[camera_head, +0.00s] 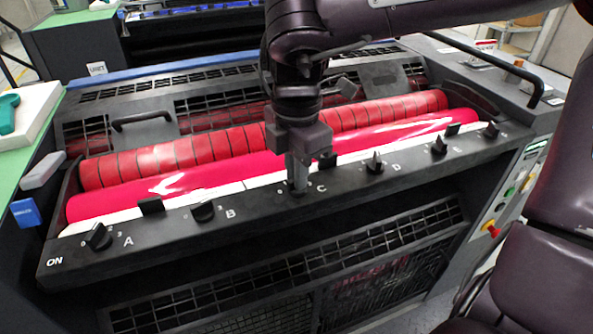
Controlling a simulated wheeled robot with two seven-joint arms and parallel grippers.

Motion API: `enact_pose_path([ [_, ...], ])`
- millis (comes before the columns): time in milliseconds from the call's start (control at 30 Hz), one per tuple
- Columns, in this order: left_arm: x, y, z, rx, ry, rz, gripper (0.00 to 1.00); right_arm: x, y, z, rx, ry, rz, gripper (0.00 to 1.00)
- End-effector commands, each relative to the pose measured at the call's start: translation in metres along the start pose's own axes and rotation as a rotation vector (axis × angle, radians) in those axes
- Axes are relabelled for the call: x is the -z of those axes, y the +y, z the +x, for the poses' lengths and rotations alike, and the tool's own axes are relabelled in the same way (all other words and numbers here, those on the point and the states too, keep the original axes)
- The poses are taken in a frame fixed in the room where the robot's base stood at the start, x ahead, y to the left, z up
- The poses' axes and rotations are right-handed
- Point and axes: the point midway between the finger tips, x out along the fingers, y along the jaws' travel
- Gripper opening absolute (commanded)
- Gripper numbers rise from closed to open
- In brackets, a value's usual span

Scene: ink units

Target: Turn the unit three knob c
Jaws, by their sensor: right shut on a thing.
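The ink unit's dark front rail (265,209) carries a row of black knobs lettered from A at the left. Knob A (98,237), knob B (203,211), knob D (375,163) and knob E (439,145) show clearly. My right gripper (298,182) points straight down at the place of knob C, just left of the letter C. It is shut on knob C, which its fingers mostly hide. My left gripper is not in view.
Red rollers (160,162) lie behind the knob rail, close to my gripper. A black handle (142,120) stands on the cover at the left. A side panel (505,195) with buttons and a red-yellow switch (491,229) is at the right.

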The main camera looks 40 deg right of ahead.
Motion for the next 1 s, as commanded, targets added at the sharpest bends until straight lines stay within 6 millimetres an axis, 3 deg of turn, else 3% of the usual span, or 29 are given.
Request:
enact_pose_path([
  [233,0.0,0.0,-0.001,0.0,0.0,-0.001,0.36,-0.001,0.002,-0.003,-0.007,-0.001,0.005,0.0],
  [267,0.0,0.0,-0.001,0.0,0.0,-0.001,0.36,-0.001,0.002,-0.003,-0.007,-0.001,0.005,0.11],
  [433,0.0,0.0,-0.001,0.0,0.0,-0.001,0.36,-0.001,0.001,-0.002,-0.005,-0.001,0.003,0.32],
  [767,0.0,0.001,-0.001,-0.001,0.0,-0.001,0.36,0.0,0.001,-0.005,-0.004,-0.001,0.001,0.32],
  [1000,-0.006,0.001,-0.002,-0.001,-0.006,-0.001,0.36,-0.001,0.001,-0.043,-0.007,-0.003,0.002,0.32],
])
